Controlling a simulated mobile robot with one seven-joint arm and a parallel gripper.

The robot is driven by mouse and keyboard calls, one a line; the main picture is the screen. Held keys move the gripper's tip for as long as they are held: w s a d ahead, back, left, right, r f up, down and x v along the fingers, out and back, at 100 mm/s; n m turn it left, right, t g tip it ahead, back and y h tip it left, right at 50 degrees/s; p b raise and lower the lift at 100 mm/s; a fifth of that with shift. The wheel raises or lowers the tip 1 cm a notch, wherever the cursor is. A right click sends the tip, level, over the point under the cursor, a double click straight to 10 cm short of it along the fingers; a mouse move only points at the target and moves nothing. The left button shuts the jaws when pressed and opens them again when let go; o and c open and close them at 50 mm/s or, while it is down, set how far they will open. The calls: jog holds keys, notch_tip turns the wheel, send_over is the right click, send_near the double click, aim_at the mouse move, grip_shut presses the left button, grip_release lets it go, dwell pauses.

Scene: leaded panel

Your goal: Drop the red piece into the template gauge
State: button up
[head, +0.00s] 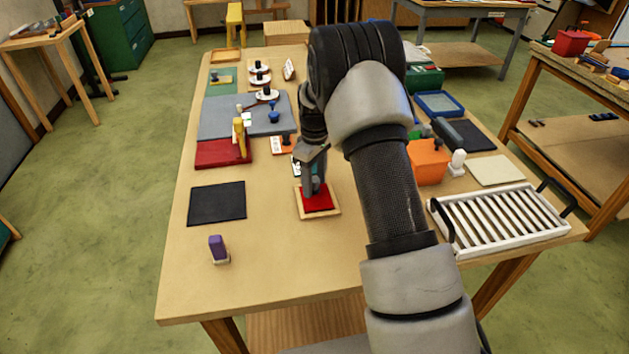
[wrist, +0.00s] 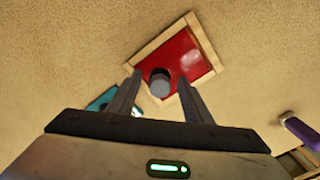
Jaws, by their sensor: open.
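The red piece (head: 318,203) lies inside a light wooden frame, the template gauge (head: 322,214), on the workbench. In the wrist view the red piece (wrist: 187,58) shows a grey round knob (wrist: 160,82) and sits within the wooden rim (wrist: 203,39). It looks flat and square to the rim, though its lower part is hidden by my fingers. My gripper (head: 315,187) is directly over the red piece. In the wrist view my gripper (wrist: 158,80) is open, with a finger on each side of the knob and apart from it.
A black mat (head: 217,203) and a purple-handled object (head: 218,249) are to the left. A white slatted rack (head: 500,222) and an orange block (head: 429,163) are to the right. A grey board (head: 225,118) with tools stands behind. The bench front is clear.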

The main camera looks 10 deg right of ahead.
aim_at(315, 179)
notch_tip(315, 179, up, 18)
jog(key=shift+f, duration=0.25)
dwell(0.4)
jog(key=s+r+m+t+p, duration=0.2)
jog(key=s+r+m+t, duration=0.15)
jog(key=s+r, duration=1.2)
jog(key=s+f+m+t, duration=0.2)
jog(key=s+m, duration=0.3)
jog(key=s, duration=1.3)
jog(key=shift+s+f+p, duration=0.2)
jog(key=shift+p, duration=0.15)
